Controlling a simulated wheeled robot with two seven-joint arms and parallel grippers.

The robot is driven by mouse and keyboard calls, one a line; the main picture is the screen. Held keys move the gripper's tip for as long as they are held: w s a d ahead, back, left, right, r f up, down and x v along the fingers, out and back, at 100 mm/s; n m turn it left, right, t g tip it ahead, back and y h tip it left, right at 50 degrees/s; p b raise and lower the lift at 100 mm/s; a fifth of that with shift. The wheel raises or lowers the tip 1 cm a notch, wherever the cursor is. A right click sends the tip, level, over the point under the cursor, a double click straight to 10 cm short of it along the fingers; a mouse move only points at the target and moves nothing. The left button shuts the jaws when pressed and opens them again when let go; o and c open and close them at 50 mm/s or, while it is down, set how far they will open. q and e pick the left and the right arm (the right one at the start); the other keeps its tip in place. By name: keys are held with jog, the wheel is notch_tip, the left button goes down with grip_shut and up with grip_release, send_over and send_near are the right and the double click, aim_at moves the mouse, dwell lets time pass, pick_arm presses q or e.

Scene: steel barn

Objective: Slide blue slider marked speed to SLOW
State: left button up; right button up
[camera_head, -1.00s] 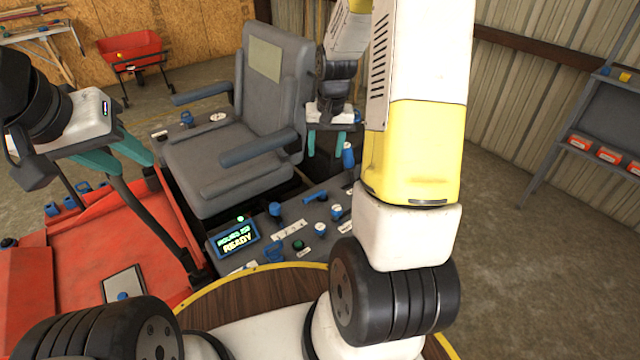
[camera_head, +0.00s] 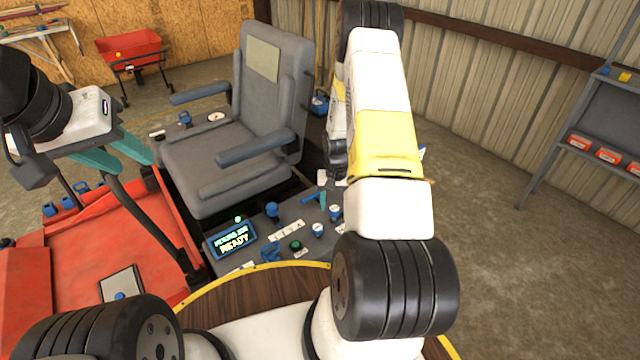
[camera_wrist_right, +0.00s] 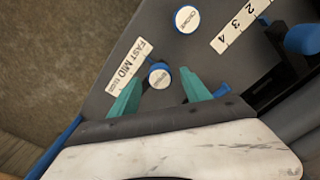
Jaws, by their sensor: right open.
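The speed slider shows in the right wrist view as a round white-topped cap with a blue rim (camera_wrist_right: 160,76). It stands beside a white label strip (camera_wrist_right: 128,68) reading FAST, MID and a smaller third word. My right gripper (camera_wrist_right: 161,82) is open, its two teal fingers on either side of the cap in the picture; I see no clear contact. In the head view my right gripper (camera_head: 322,197) is low over the console, mostly hidden by my arm. My left gripper (camera_head: 118,152) hangs over the red machine at left, its teal fingers apart.
The grey console (camera_head: 255,262) carries a READY display (camera_head: 234,240) and several blue controls. A second white cap (camera_wrist_right: 187,18) and a numbered strip (camera_wrist_right: 238,26) are close to the right gripper. The grey seat (camera_head: 215,155) stands just behind the console.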

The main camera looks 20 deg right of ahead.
jog(key=shift+f, duration=0.4)
grip_shut()
dwell(1.2)
